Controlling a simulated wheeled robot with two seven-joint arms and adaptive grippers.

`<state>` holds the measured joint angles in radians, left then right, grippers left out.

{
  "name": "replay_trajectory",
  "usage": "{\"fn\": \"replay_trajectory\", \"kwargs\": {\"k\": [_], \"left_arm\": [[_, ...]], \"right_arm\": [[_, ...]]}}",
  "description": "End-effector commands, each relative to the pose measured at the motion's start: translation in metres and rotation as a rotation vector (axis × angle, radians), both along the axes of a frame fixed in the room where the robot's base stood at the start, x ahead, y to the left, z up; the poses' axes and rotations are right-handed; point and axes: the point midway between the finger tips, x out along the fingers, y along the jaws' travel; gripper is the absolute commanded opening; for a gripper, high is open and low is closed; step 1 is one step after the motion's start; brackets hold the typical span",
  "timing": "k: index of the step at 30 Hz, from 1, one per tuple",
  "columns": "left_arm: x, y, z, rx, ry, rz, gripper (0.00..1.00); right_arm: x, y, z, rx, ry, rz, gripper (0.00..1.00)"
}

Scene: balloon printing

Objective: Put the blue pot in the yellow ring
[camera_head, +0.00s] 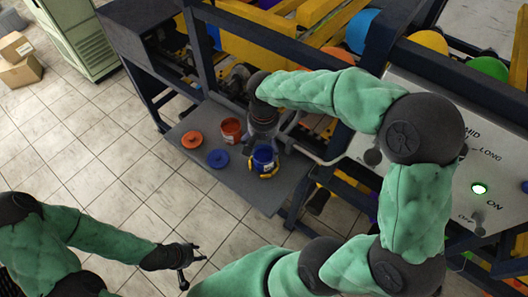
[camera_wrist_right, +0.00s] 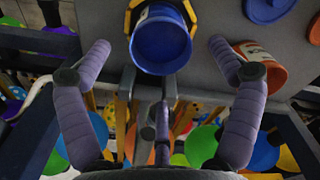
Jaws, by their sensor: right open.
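The blue pot (camera_head: 264,156) stands upright on the grey shelf, and it also shows in the right wrist view (camera_wrist_right: 162,48). Parts of the yellow ring (camera_head: 268,176) show around the pot's lower part, and on both sides of its far end in the right wrist view (camera_wrist_right: 192,18). The pot hides the rest of the ring. My right gripper (camera_head: 263,120) is just behind the pot, its fingers spread wide and nothing between them. My left gripper (camera_head: 188,264) is empty and spread at lower left, away from the shelf.
A red-orange pot (camera_head: 231,131) stands left of the blue pot. An orange lid (camera_head: 192,139) and a blue lid (camera_head: 218,158) lie on the shelf (camera_head: 255,197). The machine frame and control panel (camera_head: 440,130) stand at the right. The shelf's front is clear.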

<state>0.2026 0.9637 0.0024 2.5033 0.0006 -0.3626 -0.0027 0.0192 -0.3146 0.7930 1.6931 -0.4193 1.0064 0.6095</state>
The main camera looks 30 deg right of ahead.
Motion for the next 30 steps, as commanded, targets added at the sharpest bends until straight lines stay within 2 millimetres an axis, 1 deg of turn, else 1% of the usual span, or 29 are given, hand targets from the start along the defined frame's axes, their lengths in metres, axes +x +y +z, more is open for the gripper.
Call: {"fn": "replay_trajectory", "kwargs": {"k": [1,3,6,9,30], "left_arm": [[0.000,0.000,0.002,0.000,0.000,0.000,0.40],[0.000,0.000,0.003,0.000,0.000,0.000,0.40],[0.000,0.000,0.004,0.000,0.000,0.000,0.40],[0.000,0.000,0.005,0.000,0.000,0.000,0.40],[0.000,0.000,0.005,0.000,0.000,0.000,0.40]], "right_arm": [[0.000,0.000,0.010,0.000,-0.002,0.001,0.92],[0.001,0.000,0.020,-0.001,-0.003,0.000,0.92],[0.000,0.000,0.030,-0.001,-0.002,0.000,0.92],[0.000,0.000,0.035,0.000,-0.001,0.000,0.92],[0.000,0.000,0.037,0.000,-0.001,0.000,0.92]]}}
